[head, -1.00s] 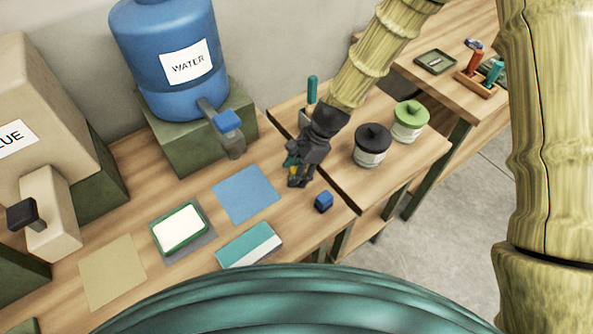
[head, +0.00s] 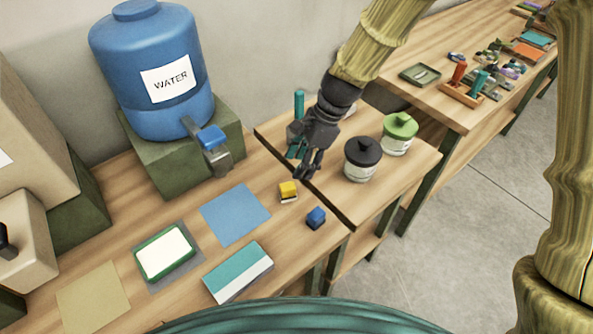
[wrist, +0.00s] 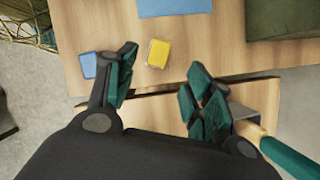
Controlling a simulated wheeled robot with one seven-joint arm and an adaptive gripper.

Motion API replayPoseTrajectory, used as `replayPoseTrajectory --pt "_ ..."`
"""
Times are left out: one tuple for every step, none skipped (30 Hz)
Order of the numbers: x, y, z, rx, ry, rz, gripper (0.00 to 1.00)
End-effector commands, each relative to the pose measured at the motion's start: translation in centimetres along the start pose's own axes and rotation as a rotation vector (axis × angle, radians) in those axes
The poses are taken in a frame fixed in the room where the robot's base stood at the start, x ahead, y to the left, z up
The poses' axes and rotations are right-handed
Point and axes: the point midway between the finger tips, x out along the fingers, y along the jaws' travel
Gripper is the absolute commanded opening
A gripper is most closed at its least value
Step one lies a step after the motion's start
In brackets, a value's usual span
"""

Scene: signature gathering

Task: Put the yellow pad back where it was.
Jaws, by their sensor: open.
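The yellow pad (head: 288,190), a small block with a pale lower edge, sits on the wooden table between the blue mat (head: 235,214) and the small blue block (head: 316,217). In the wrist view the yellow pad (wrist: 158,53) lies beyond the fingers, with the blue block (wrist: 89,65) to its left. My gripper (head: 304,163) is open and empty, behind and above the yellow pad in the head view, apart from it. In the wrist view the spread fingers of my gripper (wrist: 164,75) show nothing between them but table and the gap at its edge.
A teal-handled tool (head: 299,105) stands close beside my gripper. A black-lidded jar (head: 362,160) and a green-lidded jar (head: 398,133) stand to the right. The blue water jug (head: 150,75) with its tap is at the left. A green-framed white pad (head: 164,252) and teal-and-white card (head: 238,272) lie in front.

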Motion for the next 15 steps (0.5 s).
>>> replayPoseTrajectory --pt "-0.32 -0.01 -0.02 0.0 0.0 -0.001 0.52" --pt "-0.53 -0.01 -0.01 -0.001 0.0 -0.001 0.52" --pt "-0.75 0.0 0.0 -0.001 0.0 0.0 0.52" --pt "-0.88 0.0 0.01 0.0 0.0 0.0 0.52" --pt "-0.99 0.01 0.01 0.0 0.0 0.0 0.52" --pt "-1.1 0.02 0.01 0.0 0.0 0.0 0.52" --pt "-1.17 0.02 0.02 0.0 0.0 0.0 0.52" --pt "-1.22 0.03 0.02 0.0 0.0 0.0 0.52" --pt "-1.26 0.03 0.03 0.0 0.0 0.001 0.52" --pt "-1.28 0.04 0.03 0.0 0.0 0.001 0.52" --pt "-1.29 0.04 0.03 0.0 0.0 0.001 0.52" --pt "-1.29 0.04 0.03 0.0 0.0 0.001 0.52" --pt "-1.29 0.04 0.03 0.0 0.0 0.001 0.52" --pt "-1.29 0.04 0.03 0.0 0.0 0.001 0.52" --pt "-1.29 0.04 0.03 0.0 0.0 0.001 0.52"
